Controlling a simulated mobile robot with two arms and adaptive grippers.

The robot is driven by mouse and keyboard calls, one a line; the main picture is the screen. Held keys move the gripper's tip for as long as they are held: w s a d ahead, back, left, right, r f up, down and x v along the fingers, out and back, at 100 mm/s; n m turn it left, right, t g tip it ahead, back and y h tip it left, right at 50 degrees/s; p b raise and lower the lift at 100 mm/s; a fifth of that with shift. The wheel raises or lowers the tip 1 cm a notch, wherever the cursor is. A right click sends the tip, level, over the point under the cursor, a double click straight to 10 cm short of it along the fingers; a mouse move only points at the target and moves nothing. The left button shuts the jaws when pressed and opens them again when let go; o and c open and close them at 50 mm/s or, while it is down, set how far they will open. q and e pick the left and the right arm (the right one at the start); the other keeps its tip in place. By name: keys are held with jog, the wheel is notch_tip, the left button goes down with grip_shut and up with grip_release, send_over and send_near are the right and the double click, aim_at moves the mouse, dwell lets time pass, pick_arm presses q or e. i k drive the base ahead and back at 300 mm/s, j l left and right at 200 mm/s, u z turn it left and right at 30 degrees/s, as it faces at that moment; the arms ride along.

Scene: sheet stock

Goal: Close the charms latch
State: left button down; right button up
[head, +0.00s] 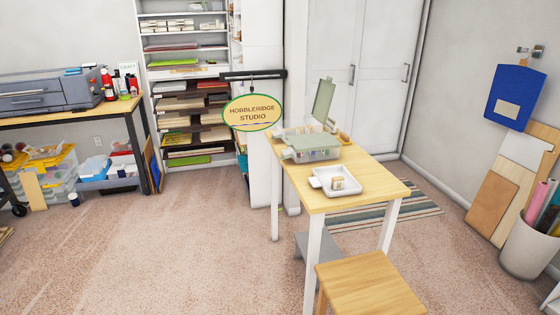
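On a wooden-topped table (378,188) with white legs stands a clear box with a grey-green top (310,148), with small contents showing through its side. Behind it a grey-green panel (324,100) stands upright, like a raised lid; I cannot tell which box it belongs to. No charms label can be read, and any latch is too small to make out. Neither of my grippers is in view.
A white tray (353,188) holding a small tan block (338,183) lies in front of the box. A wooden stool (370,285) stands before the table. A hanging sign (252,113) is left of it. The carpet (150,240) at left is clear.

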aim_at(282, 158)
jog(key=z, duration=0.3)
jog(key=i+j+z, duration=0.45)
jog(key=j, duration=0.15)
jog(key=i+j+z, duration=0.2)
jog(key=j+z, duration=0.2)
jog(key=j, duration=0.25)
jog(key=i, duration=0.05)
